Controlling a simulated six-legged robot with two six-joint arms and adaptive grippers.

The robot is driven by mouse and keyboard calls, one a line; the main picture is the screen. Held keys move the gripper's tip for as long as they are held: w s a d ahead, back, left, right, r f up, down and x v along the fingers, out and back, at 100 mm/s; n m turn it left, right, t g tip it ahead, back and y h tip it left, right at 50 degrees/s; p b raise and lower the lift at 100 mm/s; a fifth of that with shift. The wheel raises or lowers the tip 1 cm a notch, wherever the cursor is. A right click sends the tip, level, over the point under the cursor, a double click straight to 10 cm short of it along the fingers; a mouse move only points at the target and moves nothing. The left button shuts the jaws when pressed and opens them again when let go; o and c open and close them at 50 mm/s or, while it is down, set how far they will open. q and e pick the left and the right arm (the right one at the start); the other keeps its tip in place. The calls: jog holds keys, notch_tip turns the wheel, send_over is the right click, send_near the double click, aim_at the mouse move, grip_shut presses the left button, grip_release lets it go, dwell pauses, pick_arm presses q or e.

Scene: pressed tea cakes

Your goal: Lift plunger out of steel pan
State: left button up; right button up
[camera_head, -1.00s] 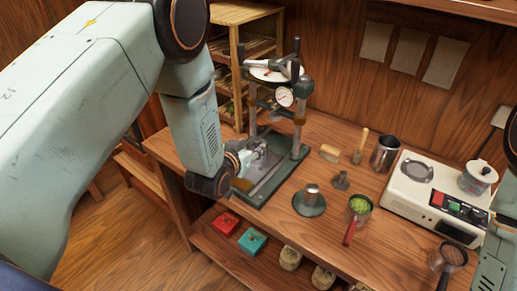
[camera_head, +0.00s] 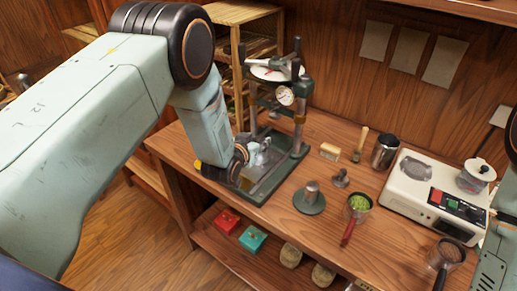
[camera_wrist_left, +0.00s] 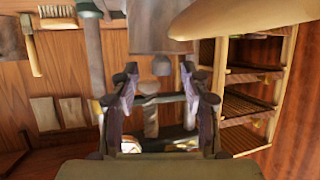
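A steel cylinder (camera_head: 311,190) stands upright in the middle of a round dark dish (camera_head: 309,206) on the bench; I cannot tell for sure whether these are the plunger and steel pan. My left gripper (camera_head: 262,152) is low in the press frame, left of that dish and apart from it. In the left wrist view its two fingers (camera_wrist_left: 163,103) are spread, with a gap between them. Parts of the press show beyond that gap; nothing is clearly held. A small dark tamper-like piece (camera_head: 340,180) stands right of the dish. My right gripper is out of view.
The press (camera_head: 299,138) with its dial gauge surrounds the left gripper. A wooden rack (camera_head: 240,30) is behind.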

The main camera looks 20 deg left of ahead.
pick_arm(q)
jog(key=shift+a+f, duration=0.1)
jog(key=shift+a, duration=0.05)
jog(key=c, duration=0.6)
grip_shut()
jog(key=shift+w, duration=0.1)
